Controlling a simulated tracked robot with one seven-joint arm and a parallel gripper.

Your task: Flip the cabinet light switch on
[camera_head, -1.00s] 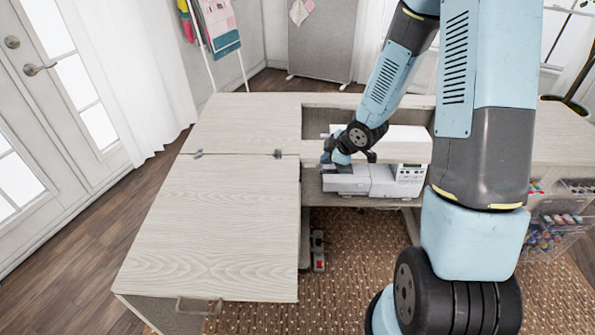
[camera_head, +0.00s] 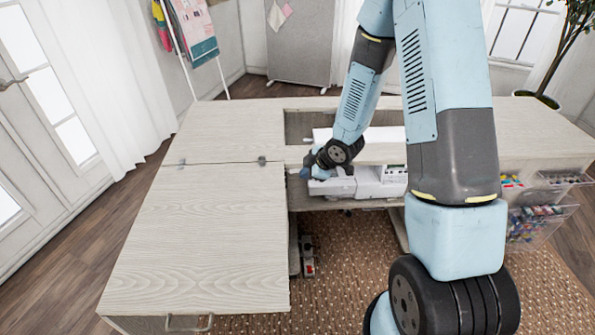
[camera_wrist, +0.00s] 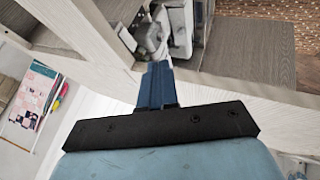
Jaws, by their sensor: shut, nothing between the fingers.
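The cabinet (camera_head: 210,235) is pale wood with a large leaf open on the left and a recess in the middle. My gripper (camera_head: 308,172) is at the left end of the recess, close to the white sewing machine (camera_head: 368,182). In the wrist view its blue fingers (camera_wrist: 157,72) are together and empty, pointing past a wooden edge toward the recess. I cannot make out a light switch for certain. A small pale fixture with a red part (camera_head: 308,258) shows low beside the cabinet's inner left side; I cannot tell what it is.
The wooden front rail (camera_head: 385,153) crosses the recess beside my arm. Clear drawers (camera_head: 537,222) with coloured spools stand at the right. A woven rug (camera_head: 350,255) lies below. A white curtain (camera_head: 125,90) hangs at the left and a grey board (camera_head: 300,40) stands behind.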

